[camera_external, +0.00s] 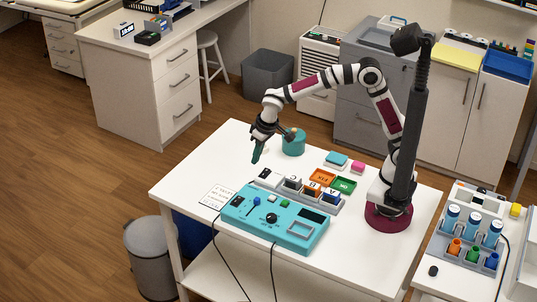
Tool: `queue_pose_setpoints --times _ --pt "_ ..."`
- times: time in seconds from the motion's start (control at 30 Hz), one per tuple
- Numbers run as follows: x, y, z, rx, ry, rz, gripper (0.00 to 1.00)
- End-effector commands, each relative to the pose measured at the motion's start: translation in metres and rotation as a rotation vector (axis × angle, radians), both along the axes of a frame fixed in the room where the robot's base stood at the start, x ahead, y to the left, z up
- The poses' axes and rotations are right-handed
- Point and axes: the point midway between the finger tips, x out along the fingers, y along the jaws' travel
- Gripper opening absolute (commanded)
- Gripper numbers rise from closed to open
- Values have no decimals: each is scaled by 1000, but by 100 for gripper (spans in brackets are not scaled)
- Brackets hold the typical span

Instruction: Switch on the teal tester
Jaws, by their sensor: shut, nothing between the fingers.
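The teal tester (288,239) lies on the white table, a flat box with its controls on top. It carries a black knob (272,218), a blue lever-like control (257,202), small buttons, a dark window (313,216) and a pale square frame (300,230). The power switch cannot be singled out at this size, and no lit lamp can be made out. My gripper (256,158) points down behind the tester's left end, apart from it. Its dark green fingers are shut and empty.
A teal cup-like container (293,143) stands just right of my gripper. A row of grey-white blocks (312,192) and orange and green trays (344,185) lie behind the tester. A paper card (217,196) lies left of it. Cables (273,270) hang over the front edge.

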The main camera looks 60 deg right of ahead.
Motion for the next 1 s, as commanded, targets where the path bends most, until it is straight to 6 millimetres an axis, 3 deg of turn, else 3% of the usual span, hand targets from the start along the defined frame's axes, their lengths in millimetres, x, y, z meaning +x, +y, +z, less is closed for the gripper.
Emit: queue_pose_setpoints --times 0.03,0.17,0.57,1.0 --pt "8 16 -7 -1 -12 22 0" --pt "19 35 -14 0 -36 49 0" --pt "21 36 -21 -1 -36 49 0" --pt "46 40 -109 -2 -33 49 0"
